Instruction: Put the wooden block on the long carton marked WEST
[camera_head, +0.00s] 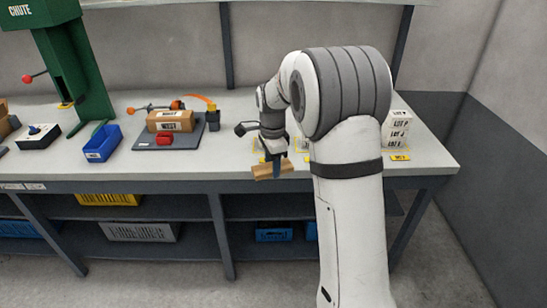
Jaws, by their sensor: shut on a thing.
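My gripper (276,160) is at the front edge of the bench, right of centre. It is shut on the wooden block (265,172), a tan piece held level near the bench's front edge. A long brown carton marked WEST (172,126) lies on a dark grey plate (188,143) to the left of my gripper. My arm hides part of the bench on the right.
A red object (164,140) lies on the plate before the carton. White stacked lots (397,132) stand right.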

